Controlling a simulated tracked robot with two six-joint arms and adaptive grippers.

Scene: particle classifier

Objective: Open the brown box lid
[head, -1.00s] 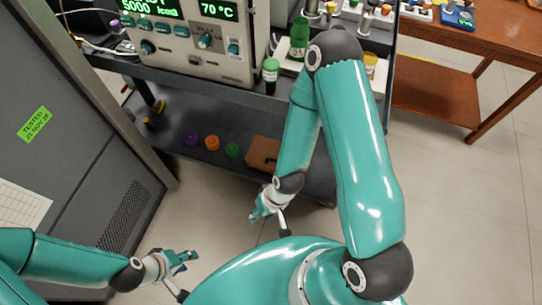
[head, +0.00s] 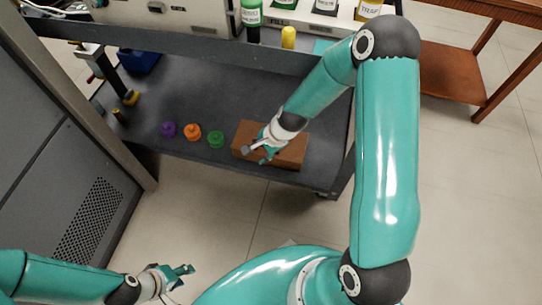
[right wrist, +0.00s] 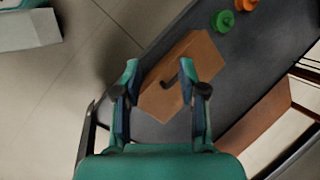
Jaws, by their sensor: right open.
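The brown box (head: 292,151) lies on the lower shelf of the dark cart, near its front edge. In the right wrist view the brown box (right wrist: 196,57) shows its lid with a dark handle (right wrist: 170,82) on top. My right gripper (head: 258,154) is above the box; in the right wrist view its open fingers (right wrist: 160,75) stand on either side of the handle, with nothing visibly held. The lid appears shut. My left gripper (head: 184,273) hangs low at the left, away from the cart, and its fingers look apart and empty.
Purple (head: 168,129), orange (head: 192,131) and green (head: 216,139) caps or knobs stand left of the box on the shelf (head: 160,160). The upper shelf with bottles overhangs behind. A grey cabinet (head: 60,170) stands at left. Open floor lies in front.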

